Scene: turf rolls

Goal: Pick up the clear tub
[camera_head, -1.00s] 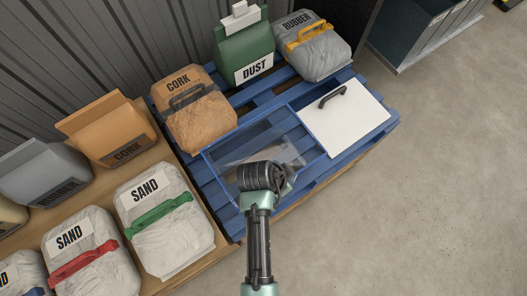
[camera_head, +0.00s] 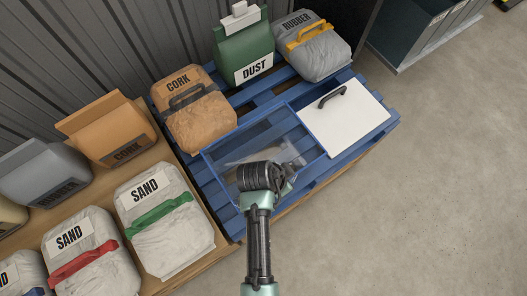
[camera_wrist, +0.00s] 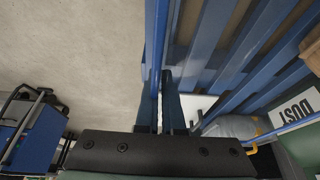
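The clear tub (camera_head: 222,147) is see-through with a blue rim and sits on the blue pallet (camera_head: 232,222), beside a white panel (camera_head: 352,125) with a black handle. My gripper (camera_head: 282,172) is over the tub's near side in the head view, where my wrist hides part of the tub and most of the fingers. In the wrist view, the two dark fingers of my gripper (camera_wrist: 160,92) stand close together on either side of the tub's blue rim (camera_wrist: 156,30). They look shut on it.
A cork bag (camera_head: 200,123), a green dust bag (camera_head: 245,55) and a grey rubber bag (camera_head: 314,52) stand along the pallet's back. Sand bags (camera_head: 165,222) lie on the wooden platform at left. The concrete floor (camera_head: 430,200) at right is clear.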

